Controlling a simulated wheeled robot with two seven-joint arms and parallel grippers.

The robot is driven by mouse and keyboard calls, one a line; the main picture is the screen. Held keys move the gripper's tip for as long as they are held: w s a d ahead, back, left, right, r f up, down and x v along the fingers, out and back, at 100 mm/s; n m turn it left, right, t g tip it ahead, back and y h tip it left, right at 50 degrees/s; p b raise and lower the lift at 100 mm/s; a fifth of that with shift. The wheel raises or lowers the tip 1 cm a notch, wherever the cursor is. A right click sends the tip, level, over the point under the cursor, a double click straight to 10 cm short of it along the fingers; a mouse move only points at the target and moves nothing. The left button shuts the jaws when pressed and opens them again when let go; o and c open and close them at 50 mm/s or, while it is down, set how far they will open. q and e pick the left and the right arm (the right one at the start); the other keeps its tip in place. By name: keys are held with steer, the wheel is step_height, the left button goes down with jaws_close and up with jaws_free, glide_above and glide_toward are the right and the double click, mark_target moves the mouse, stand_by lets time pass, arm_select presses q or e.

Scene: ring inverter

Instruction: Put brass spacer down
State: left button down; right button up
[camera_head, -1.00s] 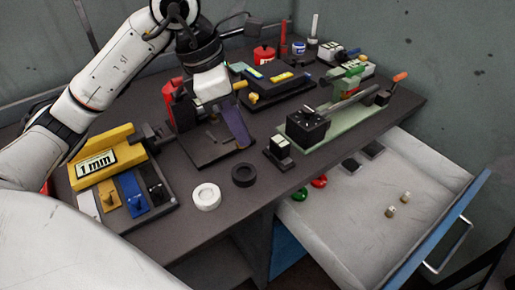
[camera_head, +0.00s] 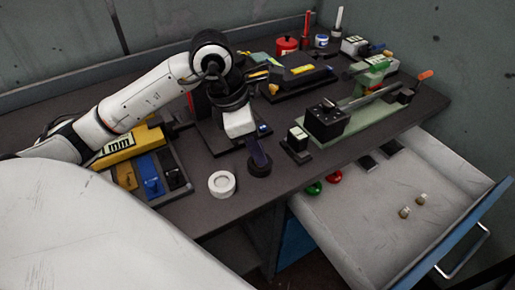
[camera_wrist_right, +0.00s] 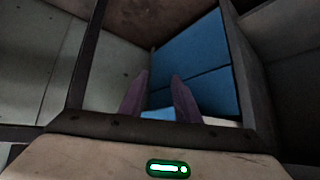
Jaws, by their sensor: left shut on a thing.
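My left gripper (camera_head: 260,160) points down over the black ring (camera_head: 260,170) on the bench, in front of the dark stand. Its purple fingers are shut, and they and the hand hide the brass spacer between them. I cannot tell whether the fingertips touch the black ring. A white ring (camera_head: 222,184) lies to the left of it. In the right wrist view my right gripper (camera_wrist_right: 161,75) has its two purple fingers apart, with nothing between them, before blue panels.
A small black block with a white label (camera_head: 298,140) stands just right of the left gripper. A green fixture (camera_head: 350,125) is farther right. The open drawer (camera_head: 365,225) holds two small brass-coloured pieces (camera_head: 412,206). A tray with coloured blocks (camera_head: 150,178) is at left.

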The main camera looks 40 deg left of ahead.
arm_select(q)
steer(key=shift+f, duration=0.1)
steer(key=shift+f+b, duration=0.15)
steer(key=shift+b, duration=0.15)
steer(key=c, duration=1.7)
jaws_free()
steer(key=shift+c, duration=0.2)
steer(key=shift+r+p, duration=0.4)
steer(key=shift+p, duration=0.05)
steer(key=v, duration=1.1)
steer(key=shift+s+r, duration=0.15)
steer(key=shift+r, duration=0.2)
